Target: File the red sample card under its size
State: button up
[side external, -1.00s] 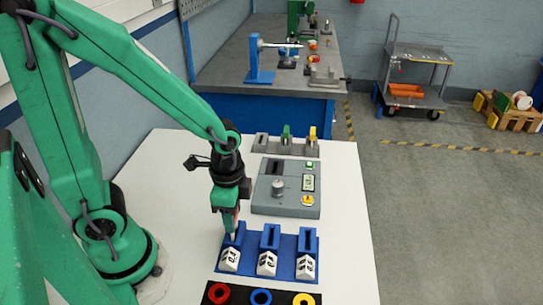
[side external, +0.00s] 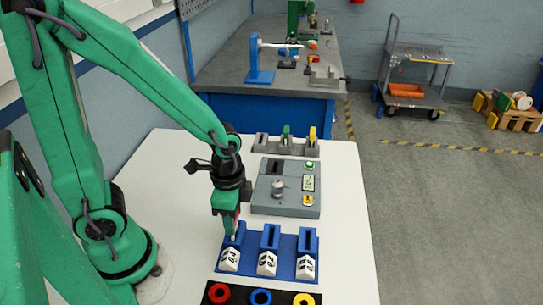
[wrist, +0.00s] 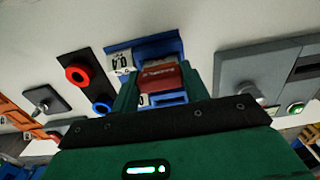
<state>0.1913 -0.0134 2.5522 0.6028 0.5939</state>
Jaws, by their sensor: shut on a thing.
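My gripper (side external: 233,228) is shut on the red sample card (wrist: 158,77), which shows between its fingers in the wrist view; the print on it is too blurred to read. In the side view my gripper is at the left slot of the blue rack (side external: 287,254). The rack has three upright slotted holders with white label wedges in front. The middle holder (side external: 270,236) and right holder (side external: 307,238) look empty. The left label (side external: 230,259) appears to read 0.4 in the wrist view. My fingers hide how deep the card sits in the left slot.
A black strip with red (side external: 219,293), blue (side external: 261,297) and yellow (side external: 306,299) rings lies in front of the rack. A grey control box (side external: 286,189) stands behind it, with a grey holder (side external: 286,146) farther back. White table is clear to the right.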

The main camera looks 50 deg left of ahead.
jog(key=shift+f, duration=0.75)
dwell(0.7)
jog(key=o, duration=1.5)
jog(key=shift+c, duration=0.2)
jog(key=shift+r, duration=0.15)
jog(key=shift+r, duration=3.85)
jog(key=shift+w+a+r+n+t, duration=0.15)
jog(key=shift+r+n, duration=0.1)
jog(key=shift+r, duration=0.15)
jog(key=shift+a+r+n+t, duration=0.1)
jog(key=shift+r+n+t, duration=0.05)
jog(key=shift+r+n, duration=0.15)
jog(key=s+a+r+n+t, duration=0.1)
jog(key=a+r+n+t, duration=0.3)
jog(key=r+n, duration=0.4)
jog(key=shift+s+r+t, duration=0.3)
jog(key=shift+r+t, duration=0.2)
jog(key=shift+r, duration=0.75)
